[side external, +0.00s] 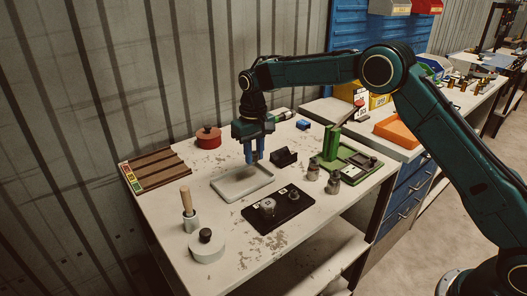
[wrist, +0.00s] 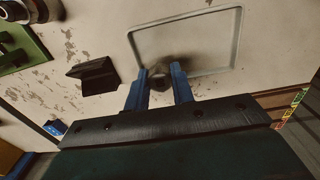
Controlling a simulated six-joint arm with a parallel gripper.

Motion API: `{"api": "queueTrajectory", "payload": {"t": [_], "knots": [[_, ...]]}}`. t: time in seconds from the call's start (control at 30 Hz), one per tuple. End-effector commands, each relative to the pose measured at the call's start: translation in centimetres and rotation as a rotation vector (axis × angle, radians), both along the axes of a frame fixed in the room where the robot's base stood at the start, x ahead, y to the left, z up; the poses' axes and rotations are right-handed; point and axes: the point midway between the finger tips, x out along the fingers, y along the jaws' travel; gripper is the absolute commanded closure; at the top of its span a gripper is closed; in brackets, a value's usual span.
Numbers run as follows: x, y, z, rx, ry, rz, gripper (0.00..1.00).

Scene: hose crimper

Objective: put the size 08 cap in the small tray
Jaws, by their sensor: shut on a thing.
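My gripper (side external: 254,160) points straight down over the left-middle of the workbench, just above the small tray. The small tray (side external: 252,192) is a shallow pale rectangle with a low rim. In the wrist view the tray's rim (wrist: 238,35) runs beyond the fingertips. My gripper (wrist: 161,76) is shut on a small dark grey round piece (wrist: 160,84), probably the cap, near the tray's near edge. Its size mark cannot be read. The fingers mostly hide it in the side view, and I cannot tell whether it touches the tray floor.
A black plate (side external: 290,218) with metal fittings lies in front of the tray. A black block (side external: 284,158) stands to its right, beside a green fixture (side external: 332,148). A red round container (side external: 208,138) and a brown rack (side external: 155,171) are left. A white round container (side external: 206,250) is at the front.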

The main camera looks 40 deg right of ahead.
Motion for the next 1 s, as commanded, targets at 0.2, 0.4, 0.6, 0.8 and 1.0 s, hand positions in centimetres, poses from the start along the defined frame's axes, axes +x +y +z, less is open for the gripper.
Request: {"api": "queueTrajectory", "payload": {"t": [0.2, 0.4, 0.6, 0.8, 1.0], "knots": [[0.0, 0.0, -0.3, 0.000, 0.000, 0.000, 1.00], [0.0, 0.0, -1.6, 0.000, 0.001, 0.000, 1.00], [0.0, 0.0, -3.9, 0.000, 0.002, 0.000, 1.00], [0.0, 0.0, -4.5, 0.000, 0.000, 0.000, 1.00], [0.0, 0.0, -4.5, 0.000, 0.000, 0.000, 1.00]]}}
